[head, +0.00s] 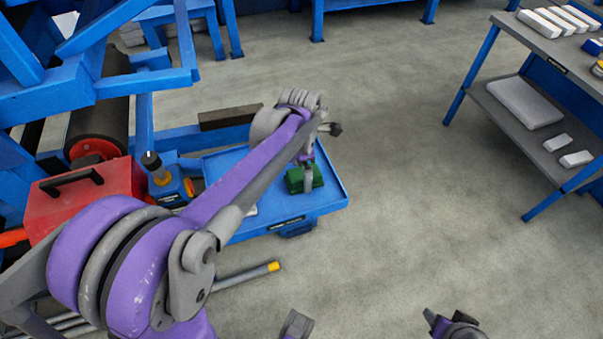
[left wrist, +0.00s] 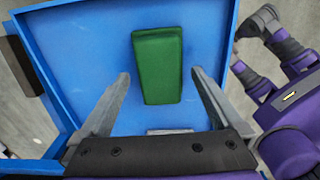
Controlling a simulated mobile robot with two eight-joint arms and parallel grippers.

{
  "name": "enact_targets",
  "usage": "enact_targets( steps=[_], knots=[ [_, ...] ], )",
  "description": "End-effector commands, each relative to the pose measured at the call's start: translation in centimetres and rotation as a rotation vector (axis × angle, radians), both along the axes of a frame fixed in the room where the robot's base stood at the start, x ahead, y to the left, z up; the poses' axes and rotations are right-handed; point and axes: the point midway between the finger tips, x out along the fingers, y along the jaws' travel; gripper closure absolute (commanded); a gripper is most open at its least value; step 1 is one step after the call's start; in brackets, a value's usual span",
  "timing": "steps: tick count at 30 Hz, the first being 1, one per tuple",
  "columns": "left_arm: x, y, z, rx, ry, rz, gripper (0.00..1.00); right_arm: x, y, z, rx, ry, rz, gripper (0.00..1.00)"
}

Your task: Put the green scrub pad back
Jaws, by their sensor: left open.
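The green scrub pad (head: 295,182) lies on the blue tray top (head: 330,192) of a low cart or stand. In the left wrist view the pad (left wrist: 158,62) is a green block, slightly tilted, on the bare blue surface (left wrist: 85,65). My left gripper (left wrist: 160,76) is open, with one finger on either side of the pad and visible gaps to both. In the head view my left gripper (head: 307,178) is over the pad, and one finger covers part of it. I cannot tell its exact height. Parts at the bottom edge may be my right arm; its jaws are unclear.
A red toolbox (head: 95,195) and a blue-and-black item (head: 165,182) stand left of the tray. A grey two-level table (head: 490,100) with white blocks is at the right. Yellow-tipped rods (head: 245,276) lie below the tray. The floor between is clear.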

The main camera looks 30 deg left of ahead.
Motion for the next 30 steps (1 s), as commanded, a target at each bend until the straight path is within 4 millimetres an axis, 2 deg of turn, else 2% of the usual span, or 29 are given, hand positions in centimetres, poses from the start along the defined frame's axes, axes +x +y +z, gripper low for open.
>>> enact_targets(
  steps=[6, 12, 16, 20, 23, 26, 30],
  knots=[
    [0.0, 0.1, 5.0, 0.000, 0.000, 0.000, 0.00, 0.1, 0.0, 0.8, 0.000, -0.002, 0.000, 0.42],
    [-0.1, 0.1, 8.7, 0.000, 0.000, 0.001, 0.00, 0.1, 0.0, 1.3, 0.000, -0.004, 0.000, 0.42],
    [-0.1, 0.1, 10.0, 0.000, 0.000, 0.000, 0.00, 0.1, 0.0, 1.4, 0.000, -0.004, 0.000, 0.42],
    [-0.6, -0.2, 10.4, 0.003, -0.011, -0.060, 0.00, 0.1, 0.0, 1.4, 0.000, -0.004, 0.000, 0.42],
    [-1.8, -0.9, 10.0, 0.015, -0.043, -0.236, 0.00, 0.1, 0.0, 1.4, 0.000, -0.004, 0.000, 0.42],
    [-3.9, -2.1, 9.1, 0.044, -0.092, -0.529, 0.00, 0.1, 0.0, 1.4, 0.000, -0.004, 0.000, 0.42],
    [-7.3, -3.8, 7.2, 0.120, -0.162, -1.008, 0.00, 0.1, 0.0, 1.4, 0.000, -0.004, 0.000, 0.42]
  ],
)
